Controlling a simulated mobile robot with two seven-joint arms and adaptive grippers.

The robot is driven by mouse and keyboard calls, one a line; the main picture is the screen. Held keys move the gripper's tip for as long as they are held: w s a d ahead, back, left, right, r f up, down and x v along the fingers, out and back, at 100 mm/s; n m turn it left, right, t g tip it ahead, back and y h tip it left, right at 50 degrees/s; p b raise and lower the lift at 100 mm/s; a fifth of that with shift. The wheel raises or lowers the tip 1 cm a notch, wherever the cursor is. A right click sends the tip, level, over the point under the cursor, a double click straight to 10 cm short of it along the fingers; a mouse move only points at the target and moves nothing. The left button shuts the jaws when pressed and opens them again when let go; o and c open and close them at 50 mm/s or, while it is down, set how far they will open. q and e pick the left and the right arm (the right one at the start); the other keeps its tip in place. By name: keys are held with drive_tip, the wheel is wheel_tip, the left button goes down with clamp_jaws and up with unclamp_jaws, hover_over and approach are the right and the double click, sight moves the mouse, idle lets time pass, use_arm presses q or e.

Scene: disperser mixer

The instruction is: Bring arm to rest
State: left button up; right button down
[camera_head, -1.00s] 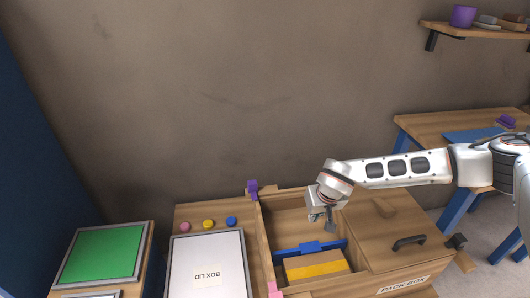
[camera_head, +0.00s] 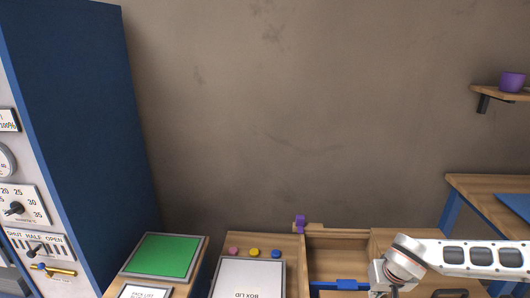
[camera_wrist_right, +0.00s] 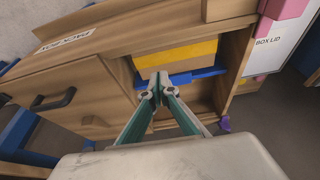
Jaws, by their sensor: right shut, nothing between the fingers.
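My right arm (camera_head: 470,255) comes in from the right in the head view. Its gripper (camera_head: 379,291) is at the bottom edge, beside the open part of the wooden pack box (camera_head: 338,243), with its fingertips partly cut off. In the right wrist view the two fingers of this gripper (camera_wrist_right: 155,86) meet at the tips, shut and empty. Behind them are the open compartment, a yellow-and-brown block (camera_wrist_right: 176,56) and a blue piece (camera_wrist_right: 198,75). I cannot tell how far the tips are above the box. My left gripper is not in view.
The box lid (camera_head: 247,275) lies left of the pack box, with pink, yellow and blue buttons (camera_head: 254,252) behind it. A green panel (camera_head: 162,255) and a dial panel (camera_head: 20,205) are further left. A side table (camera_head: 490,188) stands right.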

drive_tip(key=d+m, duration=0.1)
drive_tip(key=d, duration=0.6)
drive_tip(key=s+a+f+m+g+y, duration=0.1)
drive_tip(key=s+a+f+m+y, duration=0.25)
drive_tip(key=a, duration=0.35)
drive_tip(key=s+a+f+m+g+y, duration=0.1)
drive_tip(key=s+a+f+m+y, duration=0.15)
drive_tip(key=s+a, duration=0.4)
drive_tip(key=s+a+r+m+t+y, duration=0.1)
drive_tip(key=s+a+r+m+y, duration=0.15)
drive_tip(key=a+m, duration=0.45)
drive_tip(key=s+a+r+m+t+y, duration=0.1)
drive_tip(key=a+r+m+y, duration=0.3)
drive_tip(key=m, duration=0.5)
drive_tip(key=w+d+f+m+t+h, duration=0.25)
drive_tip(key=d+m+t, duration=0.55)
drive_tip(key=m, duration=1)
drive_tip(key=s+d+f+m+g+h, duration=0.1)
drive_tip(key=s+d+f+m+h, duration=0.35)
drive_tip(key=d+m, duration=0.45)
drive_tip(key=s+d+f+m+g+h, duration=0.25)
drive_tip(key=s+d+f+m, duration=0.35)
drive_tip(key=d, duration=0.5)
drive_tip(key=a+m+t, duration=0.2)
drive_tip(key=a+m, duration=0.8)
drive_tip(key=a, duration=1.1)
drive_tip(key=shift+s+a+f+m, duration=0.2)
drive_tip(key=shift+f+m, duration=0.1)
drive_tip(key=shift+f, duration=0.15)
